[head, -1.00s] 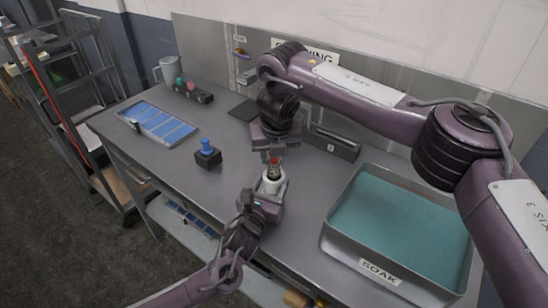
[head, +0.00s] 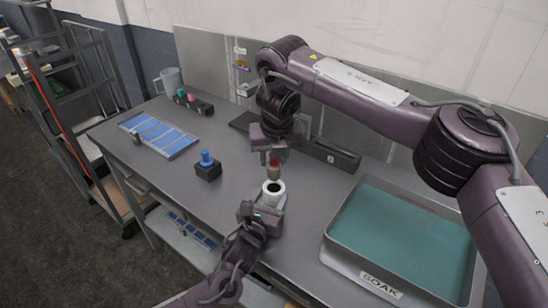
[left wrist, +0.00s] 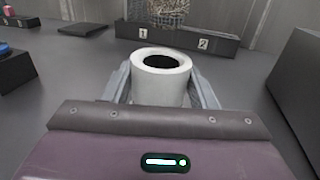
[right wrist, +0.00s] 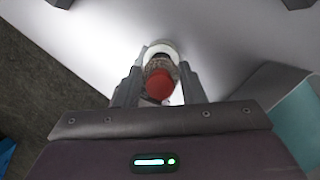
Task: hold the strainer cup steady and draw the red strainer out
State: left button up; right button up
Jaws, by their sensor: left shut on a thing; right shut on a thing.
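The strainer cup (head: 273,190) is a white cylinder with a dark round opening, upright on the grey bench. It also shows in the left wrist view (left wrist: 160,75). My left gripper (head: 262,208) is shut around the cup's sides. The red strainer (head: 274,162) has a red top and a tan-brown lower part. It hangs above the cup's opening, apart from it in the head view. My right gripper (head: 272,148) is shut on the strainer from above. In the right wrist view the red top (right wrist: 160,84) sits between the fingers, with the cup's white rim (right wrist: 160,48) beyond it.
A grey tub of teal liquid (head: 340,190) marked SOAK stands at the right. A black block with a blue knob (head: 207,170) and a tray of blue strips (head: 190,146) lie to the left. A long black numbered holder (head: 335,154) is behind the grippers.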

pick_arm(q)
jog(key=o, duration=1.1)
jog(key=shift+o, duration=0.2)
